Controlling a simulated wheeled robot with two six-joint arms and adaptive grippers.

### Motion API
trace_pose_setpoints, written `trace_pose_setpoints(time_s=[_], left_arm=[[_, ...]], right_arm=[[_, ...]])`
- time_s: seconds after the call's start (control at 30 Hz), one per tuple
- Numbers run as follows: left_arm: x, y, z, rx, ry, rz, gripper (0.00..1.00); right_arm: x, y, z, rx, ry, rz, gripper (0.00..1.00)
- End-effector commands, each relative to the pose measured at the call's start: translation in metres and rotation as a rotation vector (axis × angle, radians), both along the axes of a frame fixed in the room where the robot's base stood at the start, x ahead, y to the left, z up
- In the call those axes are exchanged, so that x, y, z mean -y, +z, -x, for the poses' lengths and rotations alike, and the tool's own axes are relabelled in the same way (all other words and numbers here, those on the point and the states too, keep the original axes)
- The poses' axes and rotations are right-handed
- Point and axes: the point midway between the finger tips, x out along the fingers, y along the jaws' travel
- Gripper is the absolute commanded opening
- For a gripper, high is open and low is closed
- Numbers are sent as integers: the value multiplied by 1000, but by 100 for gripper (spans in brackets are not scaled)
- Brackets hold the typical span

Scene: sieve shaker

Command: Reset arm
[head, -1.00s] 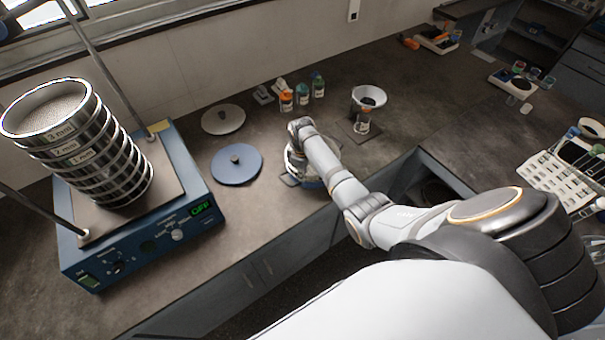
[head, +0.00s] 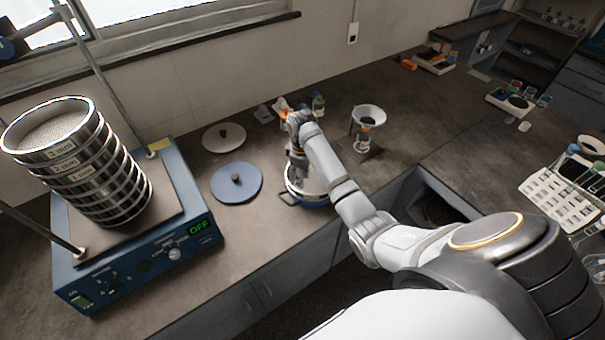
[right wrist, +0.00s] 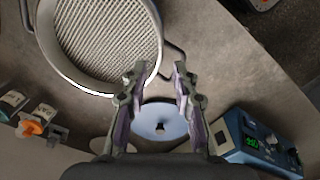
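My right gripper (right wrist: 160,70) is open, with nothing seen between its fingers. In the head view my right arm reaches in from the right, and this gripper (head: 299,168) points down over a round, mesh-bottomed pan (head: 306,185), partly hiding it. In the right wrist view the pan (right wrist: 104,40) lies just beyond the fingertips, with a dark handle on its side. A stack of metal sieves (head: 75,165) stands on the blue shaker (head: 135,268), whose display reads OFF. My left gripper is in neither view.
A blue lid (head: 237,182) and a grey lid (head: 224,138) lie left of the pan. Small bottles (head: 318,104) stand behind the gripper. A funnel on a stand (head: 368,117) is to the right, with a white rack (head: 560,200) farther right.

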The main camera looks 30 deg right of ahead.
Motion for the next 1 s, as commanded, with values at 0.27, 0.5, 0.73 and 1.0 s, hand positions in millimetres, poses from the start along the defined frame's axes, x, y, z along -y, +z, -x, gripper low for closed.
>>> trace_pose_setpoints(time_s=[0.27,0.5,0.73,1.0], left_arm=[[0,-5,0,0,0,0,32],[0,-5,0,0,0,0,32],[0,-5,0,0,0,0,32],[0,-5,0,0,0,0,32]], right_arm=[[0,28,0,-1,0,-1,28],[0,29,0,-1,0,0,28],[-1,28,1,-1,-1,0,28],[-18,-16,72,88,-154,32,28]])
